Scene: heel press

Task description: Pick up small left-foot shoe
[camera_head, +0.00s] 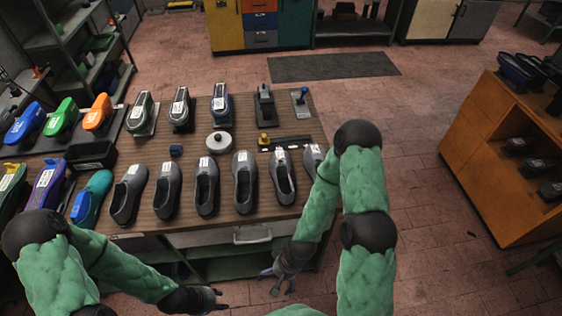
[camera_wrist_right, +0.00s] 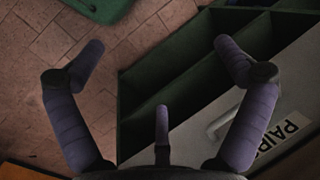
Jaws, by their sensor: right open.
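A row of grey shoes stands along the front of the wooden bench (camera_head: 240,131) in the head view, from the leftmost shoe (camera_head: 128,195) through a middle shoe (camera_head: 206,187) to the rightmost shoe (camera_head: 312,158), partly hidden by my right arm. I cannot tell which is the small left-foot one. My left gripper (camera_head: 217,299) hangs low in front of the bench, apart from the shoes; its finger opening is unclear. My right gripper (camera_head: 279,284) is below the bench's front edge. In the wrist view the right gripper (camera_wrist_right: 158,55) is open, with nothing between its fingers.
A bench drawer (camera_head: 252,235) has a handle, with a green shelf below it. Colored shoe forms, a white round puck (camera_head: 219,142) and a small press (camera_head: 264,104) occupy the bench. An orange cabinet (camera_head: 500,170) stands right. Tiled floor between is free.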

